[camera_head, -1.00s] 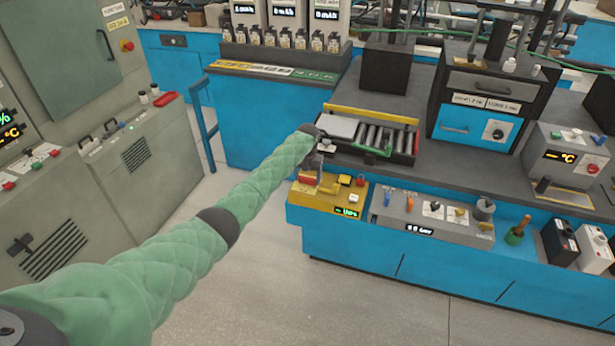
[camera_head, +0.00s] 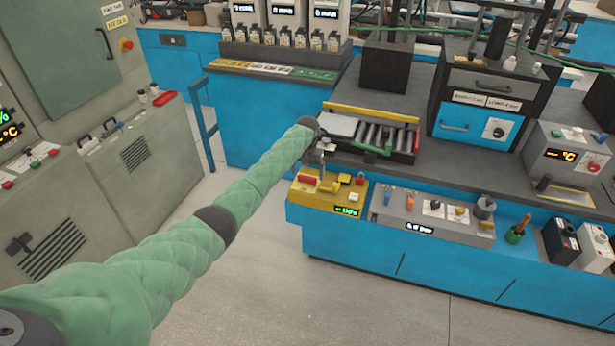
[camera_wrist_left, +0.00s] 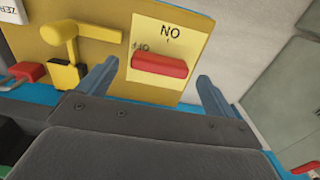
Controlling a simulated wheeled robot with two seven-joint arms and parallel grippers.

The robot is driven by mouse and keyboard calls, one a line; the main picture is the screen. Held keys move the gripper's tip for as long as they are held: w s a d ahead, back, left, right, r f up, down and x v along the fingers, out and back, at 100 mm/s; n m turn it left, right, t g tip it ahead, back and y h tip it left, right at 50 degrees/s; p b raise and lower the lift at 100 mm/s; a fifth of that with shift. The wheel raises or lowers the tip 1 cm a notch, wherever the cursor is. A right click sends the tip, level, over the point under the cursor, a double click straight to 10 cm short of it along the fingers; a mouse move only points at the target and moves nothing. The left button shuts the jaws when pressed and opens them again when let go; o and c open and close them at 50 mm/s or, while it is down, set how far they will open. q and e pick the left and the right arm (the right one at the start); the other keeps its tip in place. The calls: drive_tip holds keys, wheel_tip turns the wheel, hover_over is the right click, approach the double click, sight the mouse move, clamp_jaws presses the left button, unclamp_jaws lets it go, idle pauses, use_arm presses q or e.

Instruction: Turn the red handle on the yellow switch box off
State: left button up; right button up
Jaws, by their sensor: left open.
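The yellow switch box (camera_head: 328,204) sits at the left front corner of the blue bench, with a small green display on its front. Its red handle (camera_head: 306,179) is partly beside my gripper in the head view. In the left wrist view the red handle (camera_wrist_left: 160,65) lies crosswise on a pale label plate, with upside-down OFF and ON lettering on the plate; the OFF mark is close to the handle. My left gripper (camera_wrist_left: 157,72) is open, with one blue finger on either side of the handle's ends. I cannot tell whether they touch it. My right gripper is not in view.
A roller tray (camera_head: 385,137) lies behind the box. A grey control panel (camera_head: 430,214) stands to its right. Free floor lies in front of the bench.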

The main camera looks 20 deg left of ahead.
sight(307, 176)
use_arm(q)
drive_tip(key=shift+r+b, duration=0.8)
drive_tip(key=shift+r, duration=2.05)
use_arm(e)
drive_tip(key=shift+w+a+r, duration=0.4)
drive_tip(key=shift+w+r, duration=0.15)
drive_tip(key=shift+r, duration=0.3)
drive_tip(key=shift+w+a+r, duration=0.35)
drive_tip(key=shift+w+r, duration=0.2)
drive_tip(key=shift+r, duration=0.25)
use_arm(q)
drive_tip(key=shift+d, duration=0.1)
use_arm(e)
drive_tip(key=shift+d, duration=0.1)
